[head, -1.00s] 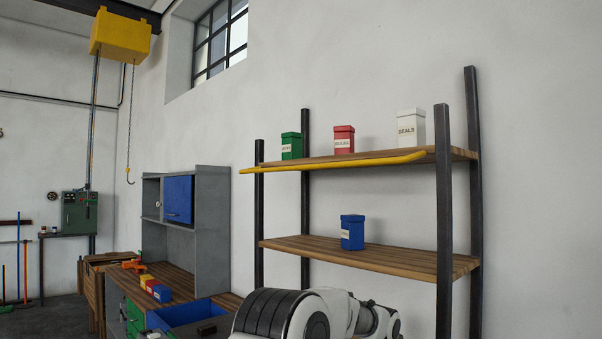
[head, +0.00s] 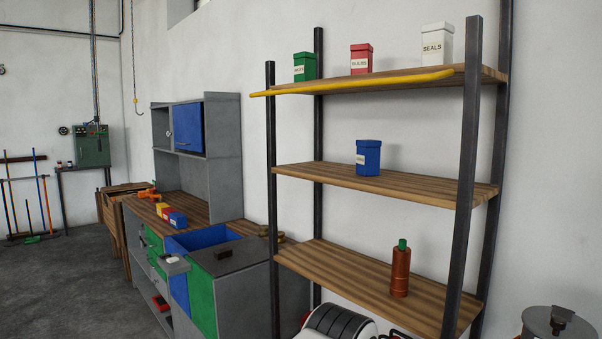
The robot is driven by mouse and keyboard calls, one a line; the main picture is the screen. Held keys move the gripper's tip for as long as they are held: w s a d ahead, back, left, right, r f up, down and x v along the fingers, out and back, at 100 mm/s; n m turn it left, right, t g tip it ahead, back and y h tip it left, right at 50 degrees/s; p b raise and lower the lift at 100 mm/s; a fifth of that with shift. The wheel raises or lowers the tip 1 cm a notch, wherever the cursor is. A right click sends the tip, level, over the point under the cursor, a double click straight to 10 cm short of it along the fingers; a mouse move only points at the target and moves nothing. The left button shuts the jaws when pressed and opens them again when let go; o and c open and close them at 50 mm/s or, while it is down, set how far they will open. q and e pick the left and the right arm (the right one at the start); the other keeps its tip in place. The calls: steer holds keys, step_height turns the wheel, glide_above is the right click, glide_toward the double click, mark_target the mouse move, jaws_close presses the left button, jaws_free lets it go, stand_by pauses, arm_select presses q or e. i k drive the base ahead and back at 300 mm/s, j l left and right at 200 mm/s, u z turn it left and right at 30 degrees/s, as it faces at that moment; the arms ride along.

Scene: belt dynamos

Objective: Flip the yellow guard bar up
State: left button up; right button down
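The yellow guard bar (head: 352,82) runs along the front edge of the top shelf (head: 490,73) in the head view, with its left end sticking out past the left post. It lies at about the level of the shelf board, below the boxes. Neither gripper is in view.
On the top shelf stand a green box (head: 305,67), a red box (head: 361,59) and a white box (head: 437,44) labelled SEALS. A blue box (head: 368,157) is on the middle shelf, a brown bottle (head: 400,270) on the lower. A grey workbench (head: 238,285) stands left.

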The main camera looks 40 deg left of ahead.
mark_target(408, 79)
steer(key=i+j+u, duration=0.35)
steer(key=i+j, duration=0.15)
steer(key=j, duration=0.3)
steer(key=i+j+u, duration=0.4)
steer(key=i+j, duration=0.2)
